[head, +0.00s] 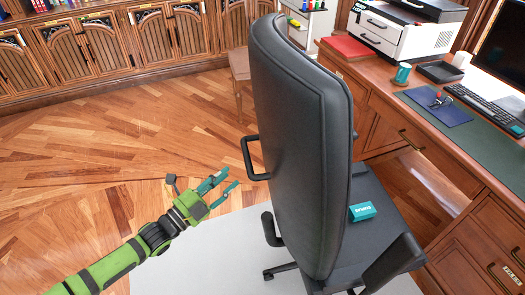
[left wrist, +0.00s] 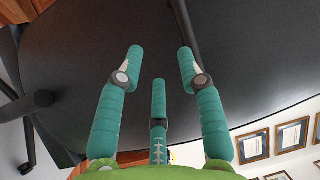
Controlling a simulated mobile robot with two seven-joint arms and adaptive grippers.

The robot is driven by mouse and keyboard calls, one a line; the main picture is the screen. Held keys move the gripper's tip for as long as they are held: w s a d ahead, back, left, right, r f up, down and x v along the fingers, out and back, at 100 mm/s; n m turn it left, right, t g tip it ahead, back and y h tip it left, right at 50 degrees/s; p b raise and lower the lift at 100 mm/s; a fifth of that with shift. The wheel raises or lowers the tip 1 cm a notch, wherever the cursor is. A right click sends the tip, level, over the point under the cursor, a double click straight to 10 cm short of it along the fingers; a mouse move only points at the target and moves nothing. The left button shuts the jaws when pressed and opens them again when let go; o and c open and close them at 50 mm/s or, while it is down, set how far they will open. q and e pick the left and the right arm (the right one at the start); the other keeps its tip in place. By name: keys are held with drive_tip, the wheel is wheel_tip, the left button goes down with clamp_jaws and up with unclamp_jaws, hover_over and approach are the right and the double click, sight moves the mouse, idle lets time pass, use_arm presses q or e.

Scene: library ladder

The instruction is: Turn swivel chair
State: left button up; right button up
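The black swivel chair (head: 298,140) stands in the middle of the head view. Its tall backrest is nearest me and hides much of the seat (head: 372,188). A black armrest loop (head: 256,158) sticks out on its left side. My left gripper (head: 226,183) is left of the backrest, just below and left of that loop, with its teal fingers apart and empty. In the left wrist view the open fingers (left wrist: 160,75) point at a broad black surface (left wrist: 100,40) of the chair. I cannot tell whether they touch it. My right gripper is in neither view.
A teal box (head: 362,212) lies on the seat. A wooden desk (head: 440,150) with printer (head: 385,32), mug (head: 403,74) and keyboard (head: 478,105) stands close on the right. Wooden cabinets (head: 75,48) line the back. The wood floor (head: 90,165) at left is clear.

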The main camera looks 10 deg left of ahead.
sight(247, 159)
use_arm(q)
drive_tip(key=shift+m+h, duration=0.6)
drive_tip(key=shift+h, duration=0.1)
drive_tip(key=w+d+r, duration=0.2)
drive_tip(key=w+d+r+p, duration=0.1)
drive_tip(key=w+d+r, duration=0.1)
drive_tip(key=shift+w+d, duration=0.2)
drive_tip(key=shift+w, duration=0.2)
drive_tip(key=shift+w+d+p, duration=0.2)
drive_tip(key=shift+w+p, duration=0.05)
drive_tip(key=shift+p, duration=0.05)
drive_tip(key=shift+w+d+f, duration=0.1)
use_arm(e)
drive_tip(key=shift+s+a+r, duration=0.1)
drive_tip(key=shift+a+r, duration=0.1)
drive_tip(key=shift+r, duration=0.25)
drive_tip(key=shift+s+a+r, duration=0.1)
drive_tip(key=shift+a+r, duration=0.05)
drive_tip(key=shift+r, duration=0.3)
use_arm(q)
clamp_jaws()
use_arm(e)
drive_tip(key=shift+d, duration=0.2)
